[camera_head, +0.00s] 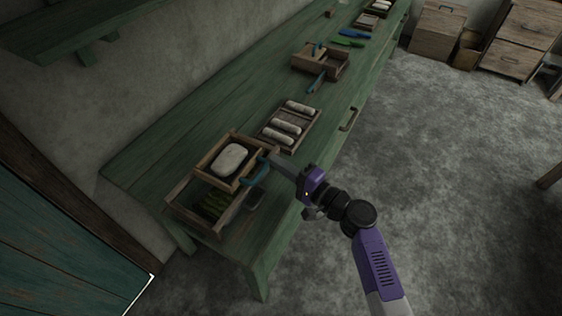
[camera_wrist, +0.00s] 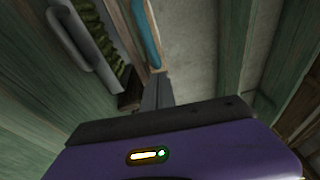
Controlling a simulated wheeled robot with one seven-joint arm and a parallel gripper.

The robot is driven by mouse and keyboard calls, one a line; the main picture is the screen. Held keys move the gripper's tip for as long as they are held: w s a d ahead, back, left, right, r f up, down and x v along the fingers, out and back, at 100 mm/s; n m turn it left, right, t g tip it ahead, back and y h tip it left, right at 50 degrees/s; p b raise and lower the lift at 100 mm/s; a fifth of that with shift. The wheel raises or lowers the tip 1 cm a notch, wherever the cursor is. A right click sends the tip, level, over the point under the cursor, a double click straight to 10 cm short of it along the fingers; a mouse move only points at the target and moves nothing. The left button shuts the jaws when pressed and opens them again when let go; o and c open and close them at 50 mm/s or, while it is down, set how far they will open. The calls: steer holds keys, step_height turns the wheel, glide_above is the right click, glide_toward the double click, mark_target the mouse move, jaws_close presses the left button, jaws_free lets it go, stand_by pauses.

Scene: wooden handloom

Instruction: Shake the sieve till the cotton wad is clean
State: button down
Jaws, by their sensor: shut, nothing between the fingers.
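The sieve (camera_head: 214,179) is a square wooden frame at the near end of the green bench. The pale cotton wad (camera_head: 229,159) lies inside it, too small in view to judge how clean it is. A blue curved handle (camera_head: 257,173) is at the sieve's right side; a blue strip that looks like it shows in the wrist view (camera_wrist: 147,35). My gripper (camera_head: 274,157) is beside the handle at the sieve's right corner. Its fingers (camera_wrist: 157,93) are shut and empty. I cannot tell whether they touch the sieve.
Below the sieve is a wooden box (camera_head: 193,221) with dark green contents. A tray (camera_head: 270,142) of pale rolls lies just beyond, then a wooden box (camera_head: 315,69) and a blue tool (camera_head: 317,83). A drawer handle (camera_head: 349,119) juts from the bench front.

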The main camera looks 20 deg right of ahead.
steer(key=s+a, duration=0.1)
steer(key=a, duration=0.1)
steer(key=s+a+b, duration=0.1)
steer(key=s+a, duration=0.1)
steer(key=shift+s+a, duration=0.2)
steer(key=shift+a, duration=0.15)
